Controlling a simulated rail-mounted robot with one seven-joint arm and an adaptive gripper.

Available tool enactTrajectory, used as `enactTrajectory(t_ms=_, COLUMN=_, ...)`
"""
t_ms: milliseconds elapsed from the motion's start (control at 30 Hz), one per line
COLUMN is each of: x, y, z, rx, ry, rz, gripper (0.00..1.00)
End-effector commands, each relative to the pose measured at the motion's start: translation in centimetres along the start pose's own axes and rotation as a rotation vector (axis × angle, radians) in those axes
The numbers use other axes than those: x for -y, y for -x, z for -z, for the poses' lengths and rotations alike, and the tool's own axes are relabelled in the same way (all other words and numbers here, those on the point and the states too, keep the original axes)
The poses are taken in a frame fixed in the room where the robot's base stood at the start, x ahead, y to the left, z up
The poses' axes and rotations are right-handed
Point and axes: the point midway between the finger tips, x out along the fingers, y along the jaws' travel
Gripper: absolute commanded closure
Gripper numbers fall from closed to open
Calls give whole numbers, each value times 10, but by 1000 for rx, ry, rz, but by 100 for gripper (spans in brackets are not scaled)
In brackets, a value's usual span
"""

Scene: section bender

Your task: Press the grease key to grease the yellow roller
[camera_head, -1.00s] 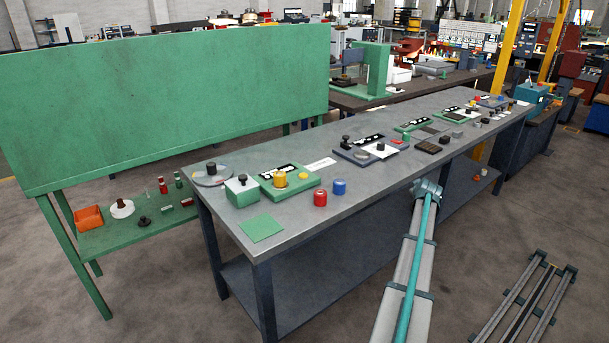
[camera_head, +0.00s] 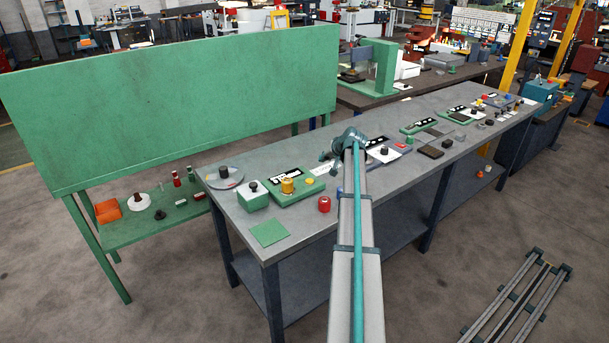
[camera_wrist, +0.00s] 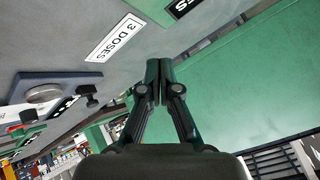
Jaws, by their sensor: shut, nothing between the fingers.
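The yellow roller (camera_head: 288,186) stands upright on a green plate (camera_head: 305,194) with a black-and-white label, at the left part of the grey bench. A green box with a black knob (camera_head: 253,187) stands left of it; I cannot tell for certain which part is the grease key. My gripper (camera_head: 328,162) is over the bench, right of the roller and apart from it. In the wrist view my gripper (camera_wrist: 159,68) is shut and empty, near a white "3 DOSES" label (camera_wrist: 115,38). The roller is not visible there.
A red cylinder (camera_head: 324,204) stands at the bench's front, near my arm. A round grey disc with a black knob (camera_head: 223,173) and a flat green square (camera_head: 269,233) lie at the left end. A blue-grey plate (camera_wrist: 45,95) shows in the wrist view. A tall green panel (camera_head: 170,110) stands behind.

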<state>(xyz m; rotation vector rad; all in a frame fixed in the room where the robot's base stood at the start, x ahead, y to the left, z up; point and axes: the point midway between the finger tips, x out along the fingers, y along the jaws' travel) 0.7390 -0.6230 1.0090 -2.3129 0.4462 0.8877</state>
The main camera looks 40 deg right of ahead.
Motion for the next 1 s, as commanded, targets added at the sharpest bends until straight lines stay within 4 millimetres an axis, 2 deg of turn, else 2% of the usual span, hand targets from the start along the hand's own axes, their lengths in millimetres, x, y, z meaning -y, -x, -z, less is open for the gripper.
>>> enactTrajectory(t_ms=33, x=15, y=2, z=3, rx=15, ry=-16, rz=15, gripper=100)
enactTrajectory(t_ms=100, x=28, y=2, z=2, rx=33, ry=-40, rz=33, gripper=100)
enactTrajectory(t_ms=300, x=46, y=1, z=-1, rx=60, ry=-75, rz=58, gripper=100)
enactTrajectory(t_ms=767, x=46, y=-1, z=-2, rx=62, ry=-78, rz=59, gripper=100)
enactTrajectory(t_ms=1000, x=40, y=-10, z=-10, rx=62, ry=-78, rz=59, gripper=100)
